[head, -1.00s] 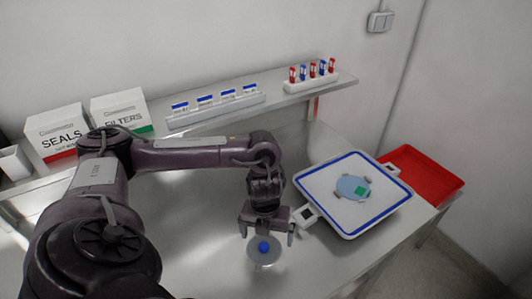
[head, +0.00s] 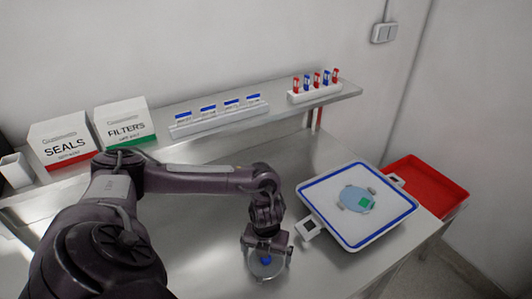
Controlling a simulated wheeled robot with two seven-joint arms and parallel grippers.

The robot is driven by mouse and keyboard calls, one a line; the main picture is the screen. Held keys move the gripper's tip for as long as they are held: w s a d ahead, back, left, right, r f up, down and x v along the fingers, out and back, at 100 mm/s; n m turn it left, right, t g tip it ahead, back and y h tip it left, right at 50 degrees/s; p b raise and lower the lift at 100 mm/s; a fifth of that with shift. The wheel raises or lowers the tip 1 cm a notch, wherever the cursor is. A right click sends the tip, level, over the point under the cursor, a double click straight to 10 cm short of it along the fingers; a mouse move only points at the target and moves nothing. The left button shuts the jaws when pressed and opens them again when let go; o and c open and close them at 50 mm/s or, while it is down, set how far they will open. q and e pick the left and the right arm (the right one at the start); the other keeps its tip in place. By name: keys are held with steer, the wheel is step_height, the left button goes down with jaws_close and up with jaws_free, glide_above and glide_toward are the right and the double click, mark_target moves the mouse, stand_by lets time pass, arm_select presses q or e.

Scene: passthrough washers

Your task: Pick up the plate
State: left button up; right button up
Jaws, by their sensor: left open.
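A small round grey plate (head: 263,273) with a blue knob (head: 266,260) on top lies on the metal table, low in the middle of the head view. My left gripper (head: 267,264) points down over it, fingers apart on either side of the knob. It is open, and its palm hides part of the plate. I cannot tell whether a finger touches the plate. A light blue disc (head: 350,198) with a green square (head: 365,204) lies on a white, blue-rimmed tray to the right. My right gripper is not in view.
The white tray (head: 325,197) with handles stands right of my gripper, and a red tray (head: 435,188) lies beyond it. A shelf (head: 277,113) along the wall holds a white rack (head: 220,118) and a holder (head: 315,92) of red and blue pieces. SEALS (head: 62,145) and FILTERS (head: 125,125) boxes stand left.

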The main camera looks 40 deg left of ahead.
arm_select(q)
steer(key=c, duration=0.7)
steer(key=shift+c, duration=0.2)
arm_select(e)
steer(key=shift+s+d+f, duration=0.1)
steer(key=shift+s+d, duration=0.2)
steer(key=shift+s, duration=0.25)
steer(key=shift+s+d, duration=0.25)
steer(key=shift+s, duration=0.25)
arm_select(q)
steer(key=shift+r, duration=0.1)
